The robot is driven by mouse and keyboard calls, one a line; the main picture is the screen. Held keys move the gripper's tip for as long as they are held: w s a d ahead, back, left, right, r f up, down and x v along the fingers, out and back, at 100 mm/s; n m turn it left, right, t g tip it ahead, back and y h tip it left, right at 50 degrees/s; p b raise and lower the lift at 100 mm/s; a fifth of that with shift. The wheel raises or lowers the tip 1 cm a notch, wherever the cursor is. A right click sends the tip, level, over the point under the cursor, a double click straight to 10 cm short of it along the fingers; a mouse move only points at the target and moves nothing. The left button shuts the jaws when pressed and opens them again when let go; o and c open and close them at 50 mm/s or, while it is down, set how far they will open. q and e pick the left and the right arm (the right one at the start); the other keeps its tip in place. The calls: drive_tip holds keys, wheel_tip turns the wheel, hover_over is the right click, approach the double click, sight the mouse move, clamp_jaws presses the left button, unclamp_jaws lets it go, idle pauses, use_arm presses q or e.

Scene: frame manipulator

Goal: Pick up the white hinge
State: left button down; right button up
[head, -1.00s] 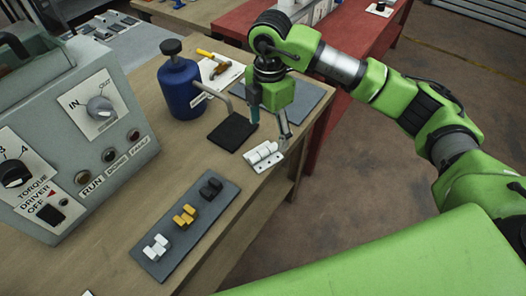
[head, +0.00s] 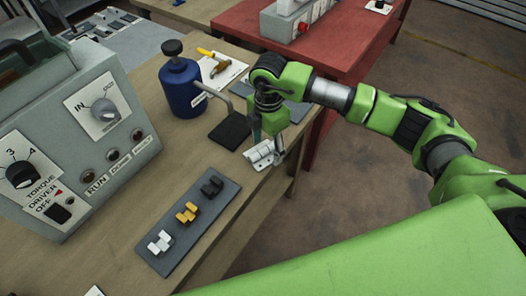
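The white hinge (head: 262,155) lies near the right edge of the wooden workbench, beside a small black pad. My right gripper (head: 269,141) is low over the hinge, pointing down, with one finger at its far left side and the other at its right side. The fingers look apart, with the hinge's upper part between or just below them. Whether they touch it cannot be made out. The gripper hides part of the hinge's far end. My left gripper is not in view.
A dark tray (head: 187,228) holds white, yellow and black small parts. A blue bottle (head: 182,88), a black pad (head: 229,130) and a grey control box (head: 75,140) stand on the bench. A red table (head: 345,50) is behind.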

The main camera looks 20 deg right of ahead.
drive_tip(key=shift+s, duration=0.1)
clamp_jaws()
drive_tip(key=shift+r, duration=0.1)
